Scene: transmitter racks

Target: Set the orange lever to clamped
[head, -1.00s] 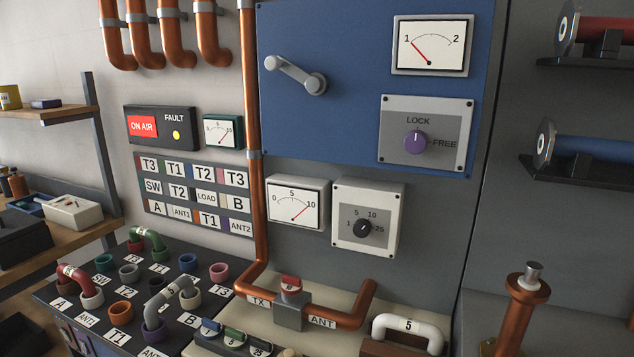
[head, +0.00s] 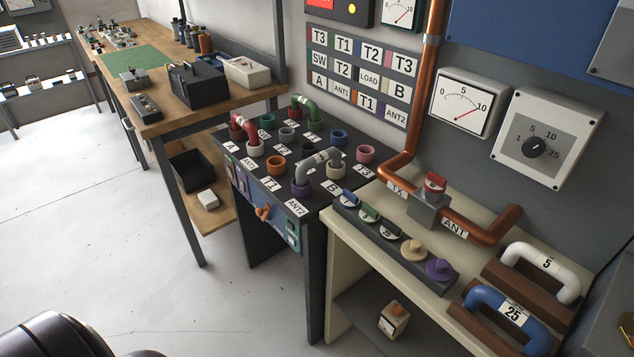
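A small orange lever (head: 263,212) sits on the front face of the black patch table, at the left part of a blue-teal panel (head: 281,228). Its handle points roughly down and to one side. Any clamped marking beside it is too small to read. The patch table (head: 308,216) carries coloured sockets and U-shaped links on its top. Neither of my grippers shows in the head view. A dark rounded part of mine shows at the bottom left.
A wooden workbench (head: 150,131) with a black box (head: 197,84) stands behind left, with a low shelf below. A cream table (head: 345,232) with blue and white U-links adjoins on the right. Open floor (head: 100,235) lies in front and to the left.

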